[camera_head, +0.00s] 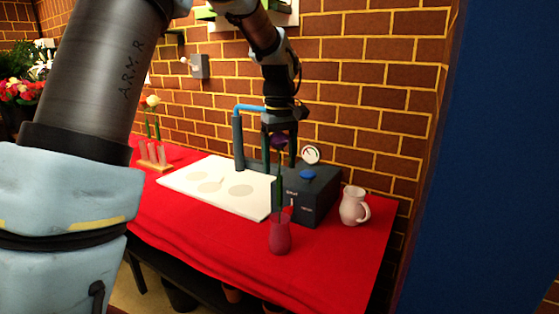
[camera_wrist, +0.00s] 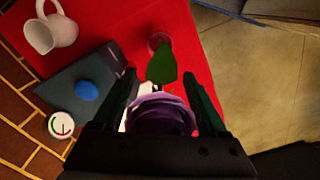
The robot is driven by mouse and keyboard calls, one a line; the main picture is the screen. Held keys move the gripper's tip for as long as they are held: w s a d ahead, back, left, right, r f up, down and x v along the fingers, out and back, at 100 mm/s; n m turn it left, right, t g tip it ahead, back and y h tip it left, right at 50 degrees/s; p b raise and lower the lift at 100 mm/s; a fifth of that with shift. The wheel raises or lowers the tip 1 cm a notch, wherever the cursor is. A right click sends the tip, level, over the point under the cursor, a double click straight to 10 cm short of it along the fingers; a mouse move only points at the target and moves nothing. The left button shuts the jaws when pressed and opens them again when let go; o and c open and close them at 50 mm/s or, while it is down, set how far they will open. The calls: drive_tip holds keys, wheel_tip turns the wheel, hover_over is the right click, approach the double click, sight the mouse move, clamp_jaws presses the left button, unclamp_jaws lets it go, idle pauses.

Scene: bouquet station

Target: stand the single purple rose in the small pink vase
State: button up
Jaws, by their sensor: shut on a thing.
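The purple rose (camera_head: 279,141) hangs upright, bloom up, in my gripper (camera_head: 279,161), whose fingers stand on both sides of it. Its green stem runs down to the mouth of the small pink vase (camera_head: 280,238), which stands upright near the table's front edge. I cannot tell whether the stem's lower end is inside the vase or just above it. In the wrist view the bloom (camera_wrist: 162,115) sits between the fingers of my gripper (camera_wrist: 159,78). A green leaf (camera_wrist: 162,65) partly covers the vase (camera_wrist: 156,42) beyond and hides the stem.
A dark box with a blue knob (camera_head: 308,175) and gauge stands just behind the vase. A pale pitcher (camera_head: 353,206) is to the right. A white board (camera_head: 215,184) and a wooden rack (camera_head: 153,164) lie left on the red cloth (camera_head: 200,233). A brick wall is behind.

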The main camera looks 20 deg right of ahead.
drive_tip(key=shift+f, duration=0.1)
drive_tip(key=o, duration=1.3)
drive_tip(key=shift+c, duration=0.2)
